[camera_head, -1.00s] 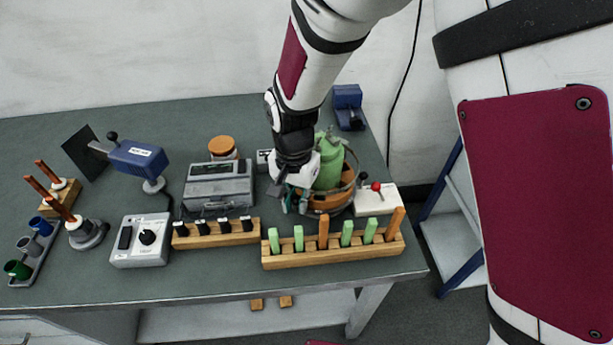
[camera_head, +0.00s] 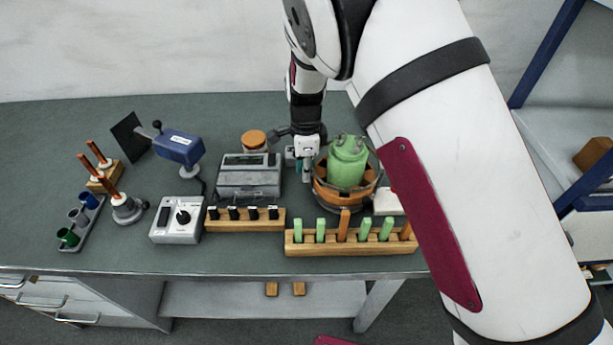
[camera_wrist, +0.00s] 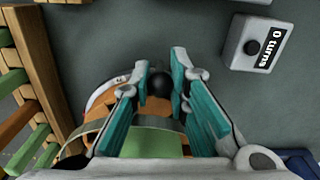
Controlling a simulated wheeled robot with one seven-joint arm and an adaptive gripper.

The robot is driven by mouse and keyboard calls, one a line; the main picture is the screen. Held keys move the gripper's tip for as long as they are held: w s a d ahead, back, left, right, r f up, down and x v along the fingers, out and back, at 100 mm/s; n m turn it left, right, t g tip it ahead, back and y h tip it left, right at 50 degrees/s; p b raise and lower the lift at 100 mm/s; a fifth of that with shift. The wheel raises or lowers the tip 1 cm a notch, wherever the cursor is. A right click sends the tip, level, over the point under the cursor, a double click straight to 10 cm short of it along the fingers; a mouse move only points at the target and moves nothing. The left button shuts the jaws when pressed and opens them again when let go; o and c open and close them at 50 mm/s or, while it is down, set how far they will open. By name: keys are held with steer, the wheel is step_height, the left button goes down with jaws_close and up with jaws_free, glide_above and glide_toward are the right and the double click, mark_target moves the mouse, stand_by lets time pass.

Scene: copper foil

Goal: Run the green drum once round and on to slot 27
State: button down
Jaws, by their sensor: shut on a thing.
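The green drum (camera_head: 347,163) stands upright in an orange-brown tub (camera_head: 328,193) at the right of the bench. My gripper (camera_head: 305,172) is at the drum's left side. In the wrist view, my gripper (camera_wrist: 160,88) has its teal fingers on either side of a black knob (camera_wrist: 159,84), shut on it. The knob is beside the drum's tub, which is partly hidden by the fingers. The drum's green body (camera_wrist: 150,143) shows below them. A small white counter box (camera_wrist: 252,45) reads "0 turns". Slot numbers are not legible.
A wooden rack (camera_head: 360,243) with green and orange pegs stands in front of the tub. A grey device (camera_head: 250,178) and a rack of black pieces (camera_head: 245,222) stand to the left. A white box (camera_head: 387,203) is partly behind my arm.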

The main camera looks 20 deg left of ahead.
steer(key=w+m, duration=0.2)
steer(key=shift+w+a+m, duration=0.1)
steer(key=shift+w+m, duration=0.2)
steer(key=shift+m, duration=0.1)
steer(key=w+m, duration=0.1)
steer(key=w+m+b, duration=0.1)
steer(key=shift+w+d+m, duration=0.15)
steer(key=shift+d+m, duration=0.1)
steer(key=shift+m, duration=0.15)
steer(key=w+m, duration=0.1)
steer(key=w+d+m, duration=0.1)
steer(key=m, duration=0.1)
steer(key=shift+w+b, duration=0.15)
steer(key=shift+b, duration=0.2)
steer(key=shift+w+d+m, duration=0.6)
steer(key=shift+w+m, duration=0.05)
steer(key=shift+m, duration=0.45)
steer(key=c, duration=1.5)
jaws_free()
step_height(320, 180, up, 12)
steer(key=shift+r, duration=0.1)
